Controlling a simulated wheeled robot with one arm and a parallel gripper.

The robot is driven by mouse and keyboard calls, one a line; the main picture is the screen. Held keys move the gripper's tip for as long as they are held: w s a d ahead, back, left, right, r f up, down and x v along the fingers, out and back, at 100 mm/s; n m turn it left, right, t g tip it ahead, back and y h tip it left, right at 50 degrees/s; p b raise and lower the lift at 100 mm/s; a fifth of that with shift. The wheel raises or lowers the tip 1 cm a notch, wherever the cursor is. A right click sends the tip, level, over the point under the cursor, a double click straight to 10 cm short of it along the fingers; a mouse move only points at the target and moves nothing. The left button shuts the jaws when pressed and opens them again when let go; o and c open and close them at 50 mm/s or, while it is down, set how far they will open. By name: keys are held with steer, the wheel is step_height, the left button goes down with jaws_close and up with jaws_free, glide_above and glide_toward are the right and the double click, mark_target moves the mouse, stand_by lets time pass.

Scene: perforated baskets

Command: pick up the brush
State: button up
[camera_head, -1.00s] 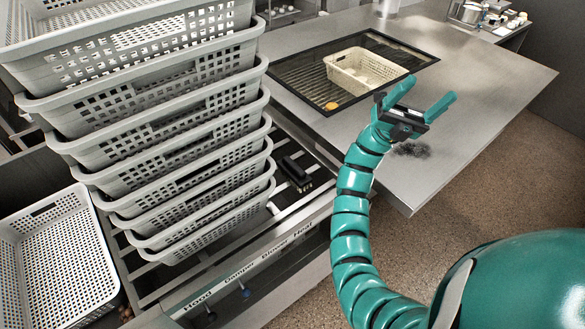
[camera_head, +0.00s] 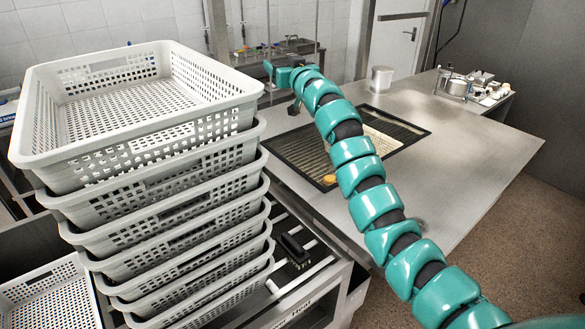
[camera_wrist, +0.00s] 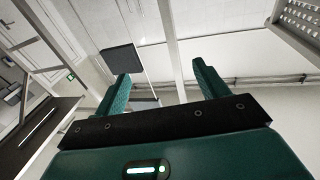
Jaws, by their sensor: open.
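A black brush-like object (camera_head: 295,250), which I take to be the brush, lies on the slatted metal rack just right of the stacked baskets in the head view. Its bristles cannot be made out clearly. My gripper (camera_head: 271,72) is raised far above and behind it, near the back of the room. In the wrist view my gripper (camera_wrist: 160,72) is open, with its two teal fingers apart and nothing between them. The wrist view shows walls and ceiling, not the brush.
A tall stack of light grey perforated baskets (camera_head: 150,155) stands left of the brush. Another basket (camera_head: 48,300) sits lower left. A steel table (camera_head: 470,170) holds a dark grate with an orange item (camera_head: 329,180). A metal pot (camera_head: 381,78) stands at the back.

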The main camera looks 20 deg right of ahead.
steer(key=s+a+f+n+g, duration=0.15)
steer(key=a+f+g, duration=0.35)
steer(key=f, duration=0.7)
steer(key=n+g+h, duration=0.2)
steer(key=g, duration=1.2)
glide_above(293, 242)
step_height(293, 242, down, 21)
steer(key=shift+m, duration=0.25)
steer(key=f+p, duration=0.1)
steer(key=f, duration=0.2)
steer(key=f+p, duration=0.2)
steer(key=f, duration=0.2)
steer(key=f+p, duration=0.2)
steer(key=f, duration=0.2)
steer(key=shift+s, duration=0.35)
steer(key=shift+w+a+f+p, duration=0.1)
steer(key=shift+w+f+p, duration=0.15)
steer(key=shift+f+p, duration=0.65)
steer(key=shift+w+f+p, duration=0.2)
steer(key=shift+f+p, duration=0.15)
steer(key=shift+f, duration=1.45)
steer(key=shift+c, duration=0.4)
